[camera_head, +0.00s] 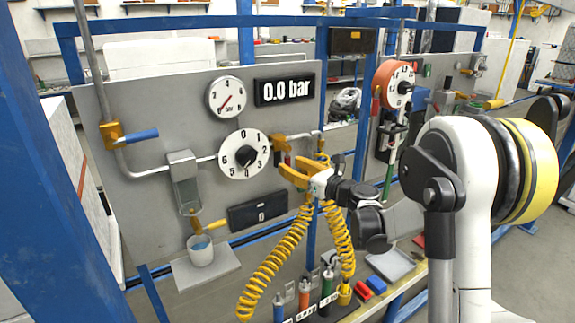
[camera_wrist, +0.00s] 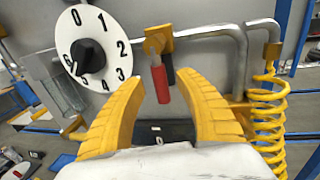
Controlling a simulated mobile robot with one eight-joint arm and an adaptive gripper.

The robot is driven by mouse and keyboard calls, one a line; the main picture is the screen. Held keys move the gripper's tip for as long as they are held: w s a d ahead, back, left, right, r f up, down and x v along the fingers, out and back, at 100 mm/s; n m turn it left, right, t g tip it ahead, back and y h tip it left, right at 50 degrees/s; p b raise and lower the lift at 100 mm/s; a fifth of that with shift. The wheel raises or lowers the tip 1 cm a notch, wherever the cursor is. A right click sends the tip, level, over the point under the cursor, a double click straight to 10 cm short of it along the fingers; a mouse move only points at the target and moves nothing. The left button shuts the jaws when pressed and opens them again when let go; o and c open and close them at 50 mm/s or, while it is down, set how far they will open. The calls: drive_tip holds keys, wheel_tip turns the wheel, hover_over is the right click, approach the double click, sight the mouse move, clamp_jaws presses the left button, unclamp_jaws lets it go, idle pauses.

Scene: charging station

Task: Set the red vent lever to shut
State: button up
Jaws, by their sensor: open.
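The red vent lever (camera_wrist: 161,85) hangs down, slightly tilted, from a yellow valve body (camera_wrist: 157,40) on the pipe in the wrist view. In the head view the lever (camera_head: 287,158) is small and partly hidden beside my gripper. My gripper (camera_head: 284,171) is open, with its yellow fingers pointing at the panel just below the valve. In the wrist view the lever appears between the two fingertips (camera_wrist: 160,84), with space on both sides. I cannot tell how deep it sits between them. No contact shows.
A white numbered dial (camera_head: 244,155) is left of the valve. A display (camera_head: 284,90) reads 0.0 bar, beside a round gauge (camera_head: 226,97). A blue-handled valve (camera_head: 138,136) is farther left. A coiled yellow hose (camera_wrist: 267,110) hangs close to my right finger. A cup (camera_head: 201,252) stands below.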

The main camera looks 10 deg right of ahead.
drive_tip(key=shift+x, duration=1.15)
clamp_jaws()
